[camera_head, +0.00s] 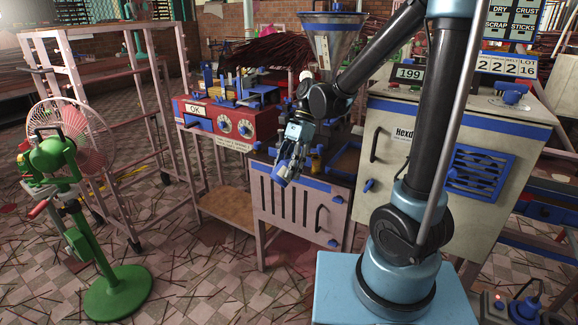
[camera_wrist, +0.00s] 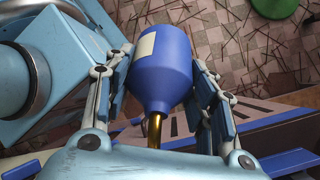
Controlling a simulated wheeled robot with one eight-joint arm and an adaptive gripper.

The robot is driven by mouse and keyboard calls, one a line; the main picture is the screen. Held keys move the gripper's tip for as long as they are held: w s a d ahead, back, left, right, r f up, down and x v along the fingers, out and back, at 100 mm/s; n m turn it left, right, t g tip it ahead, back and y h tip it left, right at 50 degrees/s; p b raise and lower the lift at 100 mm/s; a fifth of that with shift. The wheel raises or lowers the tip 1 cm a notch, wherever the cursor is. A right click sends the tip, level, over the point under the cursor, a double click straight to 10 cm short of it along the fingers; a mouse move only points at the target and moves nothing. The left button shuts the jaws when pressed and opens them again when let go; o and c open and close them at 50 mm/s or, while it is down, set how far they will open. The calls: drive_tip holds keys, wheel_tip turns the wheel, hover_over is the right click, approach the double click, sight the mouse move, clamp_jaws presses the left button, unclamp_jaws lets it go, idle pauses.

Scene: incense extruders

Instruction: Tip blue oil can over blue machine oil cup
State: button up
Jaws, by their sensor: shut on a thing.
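My gripper (camera_head: 286,170) is in front of the extruder at the middle of the head view. In the wrist view its fingers close on both sides of a blue oil can (camera_wrist: 166,75). The can has a pale label on its body and a brass spout (camera_wrist: 154,130) pointing back toward my wrist. The can's rounded body lies between the fingers, with the floor beyond it. In the head view the can is small and mostly merged with the gripper, so its tilt is hard to tell. I cannot make out the blue machine oil cup in either view.
The extruder's grey hopper (camera_head: 332,42) rises behind my gripper. A red control box (camera_head: 228,122) stands to its left and a pale cabinet (camera_head: 450,150) to its right. A pink cabinet (camera_head: 300,208) is below. A green fan (camera_head: 62,160) stands left on the stick-littered floor.

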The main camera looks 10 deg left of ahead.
idle(0.3)
drive_tip(key=shift+w+d+f+t+h, duration=0.1)
drive_tip(key=shift+f+t+h, duration=0.65)
drive_tip(key=shift+f, duration=0.4)
